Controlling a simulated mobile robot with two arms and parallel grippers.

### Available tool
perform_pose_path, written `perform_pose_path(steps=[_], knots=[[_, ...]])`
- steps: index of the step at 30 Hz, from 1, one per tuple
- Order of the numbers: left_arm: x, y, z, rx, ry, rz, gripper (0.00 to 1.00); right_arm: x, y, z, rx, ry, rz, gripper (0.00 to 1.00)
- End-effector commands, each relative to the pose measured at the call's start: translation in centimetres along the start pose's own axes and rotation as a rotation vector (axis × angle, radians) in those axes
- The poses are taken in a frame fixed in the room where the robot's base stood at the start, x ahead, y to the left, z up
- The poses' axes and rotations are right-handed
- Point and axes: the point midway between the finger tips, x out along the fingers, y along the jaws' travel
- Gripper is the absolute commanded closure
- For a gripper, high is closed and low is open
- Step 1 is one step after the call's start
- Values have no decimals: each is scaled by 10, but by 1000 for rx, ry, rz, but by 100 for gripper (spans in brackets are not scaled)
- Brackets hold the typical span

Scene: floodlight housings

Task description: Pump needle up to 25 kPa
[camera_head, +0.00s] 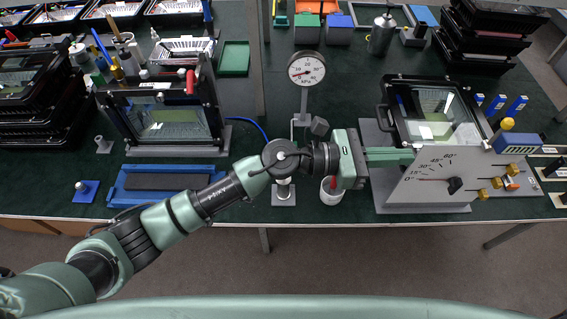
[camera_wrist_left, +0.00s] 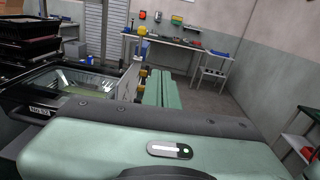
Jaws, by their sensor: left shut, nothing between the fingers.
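The round white gauge (camera_head: 306,68) stands on a grey post behind my left wrist. Its red needle points to the lower left, in the low part of the scale; the exact reading is too small to tell. A small grey base with a metal post (camera_head: 284,192) shows below my left wrist, which hides its upper part. My left gripper (camera_head: 412,157) is shut and empty, its green fingers pointing right at the upper left edge of a grey sloped panel (camera_head: 425,188). I cannot tell if they touch. The fingers (camera_wrist_left: 160,92) lie together in the left wrist view. My right gripper is out of view.
The grey panel has a 0 to 60 scale and a black knob (camera_head: 455,185). A glass-lidded housing (camera_head: 435,110) stands behind it, another (camera_head: 165,115) at left. A white cup (camera_head: 331,191) stands below my wrist. A blue tray (camera_head: 165,184) lies at front left.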

Motion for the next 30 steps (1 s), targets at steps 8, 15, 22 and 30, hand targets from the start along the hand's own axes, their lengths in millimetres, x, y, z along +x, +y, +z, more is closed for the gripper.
perform_pose_path(steps=[8,15,22,30], knots=[[-51,-10,-108,879,640,-513,100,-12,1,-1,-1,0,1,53],[-139,56,-142,1252,1067,-823,100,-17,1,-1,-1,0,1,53],[-196,103,-136,1391,1322,-995,100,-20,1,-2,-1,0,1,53],[-213,116,-131,1419,1399,-1047,100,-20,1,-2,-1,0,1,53]])
